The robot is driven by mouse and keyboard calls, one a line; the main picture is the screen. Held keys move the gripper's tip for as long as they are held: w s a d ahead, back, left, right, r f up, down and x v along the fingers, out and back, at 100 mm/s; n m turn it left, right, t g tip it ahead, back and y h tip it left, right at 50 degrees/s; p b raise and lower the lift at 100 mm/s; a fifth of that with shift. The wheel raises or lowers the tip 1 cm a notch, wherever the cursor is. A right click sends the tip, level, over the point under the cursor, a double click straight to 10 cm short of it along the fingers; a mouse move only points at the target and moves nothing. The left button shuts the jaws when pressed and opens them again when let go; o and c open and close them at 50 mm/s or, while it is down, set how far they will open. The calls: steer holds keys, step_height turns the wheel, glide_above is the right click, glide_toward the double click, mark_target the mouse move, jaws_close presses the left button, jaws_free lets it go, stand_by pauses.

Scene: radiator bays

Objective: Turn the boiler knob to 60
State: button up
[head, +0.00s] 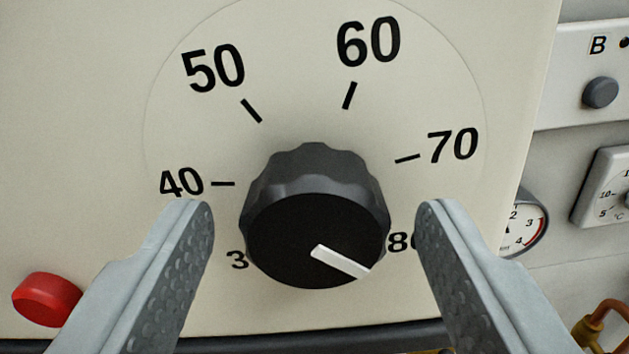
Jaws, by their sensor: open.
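The boiler knob (316,215) is a dark, ridged knob standing out from a round cream dial in the head view. Its white pointer line (340,262) points to the lower right, roughly towards the 80 side. The 60 mark (349,95) is above the knob, slightly right of centre. The 80 is partly covered by my right finger, and the 30 by the knob; their ticks are hidden. My gripper (316,225) is open, one finger on each side of the knob, with a visible gap to it on both sides.
A red button (47,299) sits at the lower left, close to my left finger. To the right, beyond the panel edge, are a grey button (600,93) marked B, a round gauge (524,222) and a white thermometer dial (604,188). An orange-brown pipe shows at the lower right.

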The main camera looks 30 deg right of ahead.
steer(key=shift+w+d, duration=0.2)
steer(key=shift+w, duration=0.1)
steer(key=c, duration=1)
